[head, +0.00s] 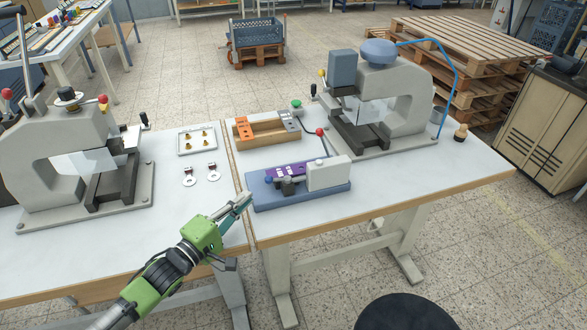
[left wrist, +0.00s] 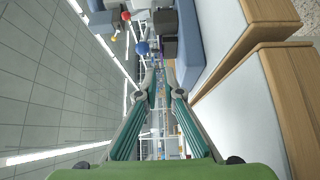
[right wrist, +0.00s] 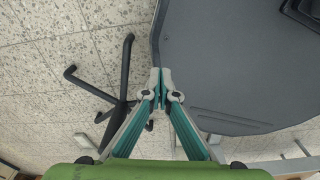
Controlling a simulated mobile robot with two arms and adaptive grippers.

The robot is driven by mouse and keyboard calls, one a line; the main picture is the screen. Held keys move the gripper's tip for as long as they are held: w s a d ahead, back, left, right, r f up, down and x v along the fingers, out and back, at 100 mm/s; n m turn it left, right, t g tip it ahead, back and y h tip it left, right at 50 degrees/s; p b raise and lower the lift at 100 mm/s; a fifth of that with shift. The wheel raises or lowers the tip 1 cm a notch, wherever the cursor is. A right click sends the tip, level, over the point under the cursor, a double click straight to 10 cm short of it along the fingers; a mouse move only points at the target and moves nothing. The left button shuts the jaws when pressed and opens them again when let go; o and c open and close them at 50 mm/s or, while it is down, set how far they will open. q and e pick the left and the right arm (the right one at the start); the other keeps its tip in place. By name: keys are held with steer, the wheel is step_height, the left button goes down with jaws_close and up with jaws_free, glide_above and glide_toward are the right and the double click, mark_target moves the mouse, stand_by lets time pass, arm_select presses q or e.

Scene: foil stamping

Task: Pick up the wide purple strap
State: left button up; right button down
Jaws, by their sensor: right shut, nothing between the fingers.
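The wide purple strap (head: 290,170) lies in a clamp fixture with a blue base (head: 300,199), near the front edge of the right-hand table. The fixture's clamp parts and pale block cover some of it. My left gripper (head: 245,199) is at the fixture's left front corner, apart from the strap. In the left wrist view my left gripper (left wrist: 158,80) has a narrow gap between its tips, with nothing held. A sliver of purple strap (left wrist: 161,48) shows beyond them. My right gripper (right wrist: 160,76) is shut and empty, out of the head view.
A wooden rack (head: 266,137) with orange pieces stands behind the fixture. Presses stand at the right (head: 408,100) and left (head: 60,140). A small tray (head: 187,153) and metal tags (head: 212,178) lie left of the table seam. A dark stool seat (right wrist: 240,65) is beside my right gripper.

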mark_target(264, 191)
arm_select(q)
steer(key=x, duration=0.2)
steer(key=shift+w+d, duration=0.15)
steer(key=shift+w, duration=0.2)
steer(key=shift+w+d, duration=0.25)
steer(key=shift+w, duration=0.1)
steer(key=shift+w+d, duration=0.15)
steer(key=shift+w, duration=0.15)
steer(key=p+x, duration=0.1)
steer(key=x, duration=0.2)
steer(key=shift+w+d+f, duration=0.1)
steer(key=shift+w, duration=0.05)
steer(key=shift+w+d, duration=0.25)
steer(key=shift+w, duration=0.15)
arm_select(e)
steer(key=shift+w+d+r, duration=0.3)
steer(key=shift+w+r, duration=0.25)
steer(key=shift+w, duration=0.25)
steer(key=shift+s, duration=0.1)
arm_select(q)
jaws_close()
